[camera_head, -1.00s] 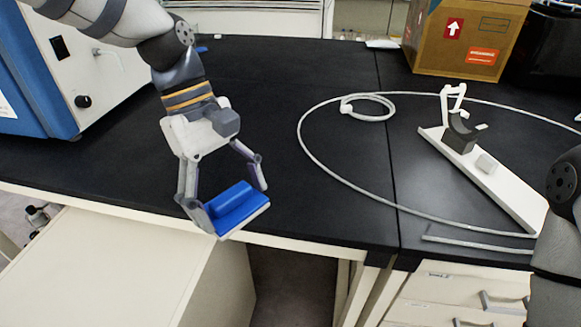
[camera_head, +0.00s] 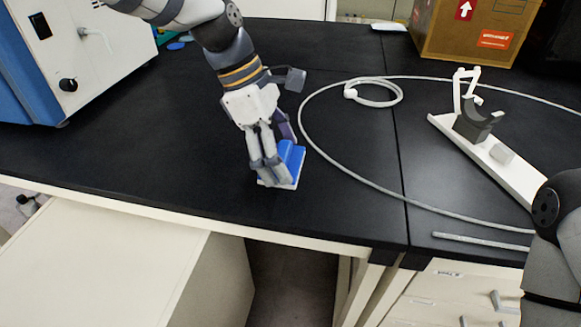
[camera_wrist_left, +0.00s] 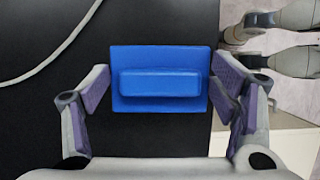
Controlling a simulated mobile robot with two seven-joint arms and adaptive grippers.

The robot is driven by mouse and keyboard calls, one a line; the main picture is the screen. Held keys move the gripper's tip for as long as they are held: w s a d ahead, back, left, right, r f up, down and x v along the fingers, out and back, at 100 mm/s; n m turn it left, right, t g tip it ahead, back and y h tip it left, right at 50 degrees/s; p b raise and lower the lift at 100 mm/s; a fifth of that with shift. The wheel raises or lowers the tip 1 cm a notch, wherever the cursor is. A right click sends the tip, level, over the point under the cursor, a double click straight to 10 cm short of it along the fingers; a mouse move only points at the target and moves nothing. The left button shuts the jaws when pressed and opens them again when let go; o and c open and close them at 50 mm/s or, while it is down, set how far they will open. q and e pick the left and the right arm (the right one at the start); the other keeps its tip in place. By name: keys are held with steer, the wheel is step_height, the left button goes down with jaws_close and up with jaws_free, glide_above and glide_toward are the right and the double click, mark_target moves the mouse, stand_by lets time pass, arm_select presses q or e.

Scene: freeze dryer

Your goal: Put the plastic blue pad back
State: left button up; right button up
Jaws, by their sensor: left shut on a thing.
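The blue plastic pad (camera_head: 291,158) has a raised block on top and a white lower edge. It is over the black counter, behind the front edge; I cannot tell if it touches the counter. My left gripper (camera_head: 280,160) is shut on the pad, and its fingers partly cover it in the head view. In the left wrist view the pad (camera_wrist_left: 160,84) lies between the two fingers of the left gripper (camera_wrist_left: 160,97). My right gripper is out of view; only part of the right arm shows at the right edge.
A white and blue machine (camera_head: 85,60) stands at the back left, with small blue and green items (camera_head: 180,42) beside it. A grey hose (camera_head: 312,138) loops across the counter (camera_head: 130,150). A white stand (camera_head: 485,155) and a cardboard box (camera_head: 460,30) are at right. The left counter is clear.

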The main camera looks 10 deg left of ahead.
mark_target(289, 168)
arm_select(q)
steer(key=shift+w+d+f, duration=0.25)
steer(key=shift+w+f, duration=0.3)
steer(key=shift+f, duration=0.15)
steer(key=f, duration=0.3)
steer(key=shift+w+d+f+b, duration=0.15)
steer(key=shift+w+f+b, duration=0.1)
steer(key=shift+f+b, duration=0.1)
steer(key=shift+r, duration=0.1)
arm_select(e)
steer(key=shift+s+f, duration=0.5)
arm_select(q)
steer(key=o, duration=1.1)
steer(key=p+v, duration=0.1)
steer(key=v, duration=1.1)
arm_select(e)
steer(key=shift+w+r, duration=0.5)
